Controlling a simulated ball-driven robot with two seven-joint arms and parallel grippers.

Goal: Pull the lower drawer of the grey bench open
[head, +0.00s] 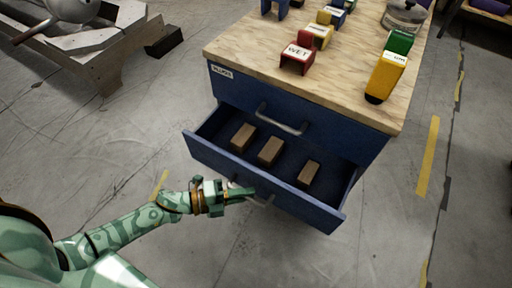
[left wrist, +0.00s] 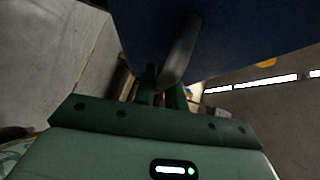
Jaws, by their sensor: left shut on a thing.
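The bench shows a wooden top (head: 330,75) and a dark blue body with two drawers. The lower drawer (head: 325,213) stands pulled out, with three brown blocks (head: 270,151) lying inside. The upper drawer (head: 345,136) is closed and has a grey bar handle (head: 283,120). My left gripper (head: 247,193) is at the lower drawer's front, shut on its handle (head: 266,200), which is partly hidden. In the left wrist view the handle (left wrist: 181,48) runs down between the green fingers (left wrist: 162,92). My right gripper is in neither view.
Red, yellow, green and blue labelled pieces stand on the bench top, including a red one (head: 297,58) and a yellow one (head: 386,75). A pale wooden structure (head: 95,45) is at upper left. The floor (head: 400,235) around the drawer is clear.

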